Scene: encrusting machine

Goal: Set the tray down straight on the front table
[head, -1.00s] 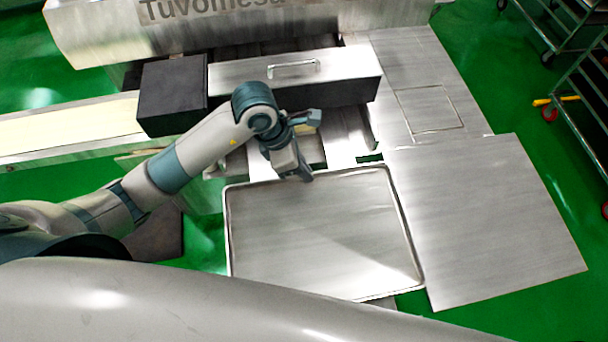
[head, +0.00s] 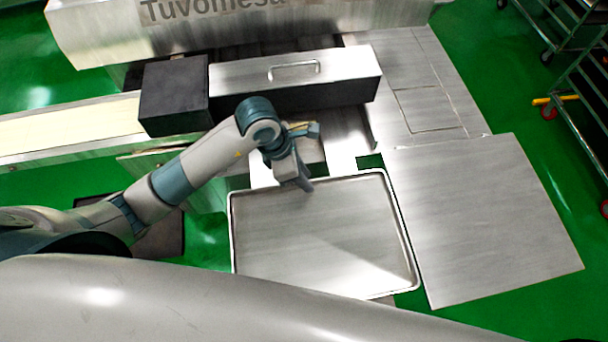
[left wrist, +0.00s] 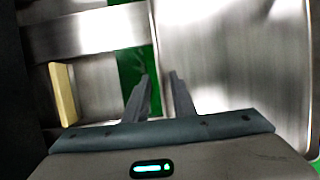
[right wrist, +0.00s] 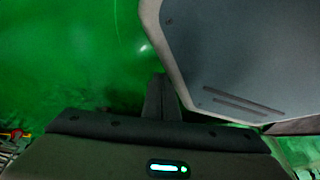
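The tray (head: 320,235) is a wide, shallow metal sheet with a raised rim, low in the middle of the head view. My left gripper (head: 304,186) is at its far rim. My right gripper (right wrist: 158,78) is in the right wrist view only, fingers together and empty over green floor.
A flat metal table (head: 485,220) lies just right of the tray. The machine with a black box (head: 174,95) and a handled metal cover (head: 295,72) stands behind. A conveyor (head: 65,128) runs left. Wheeled racks (head: 585,90) stand at the right.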

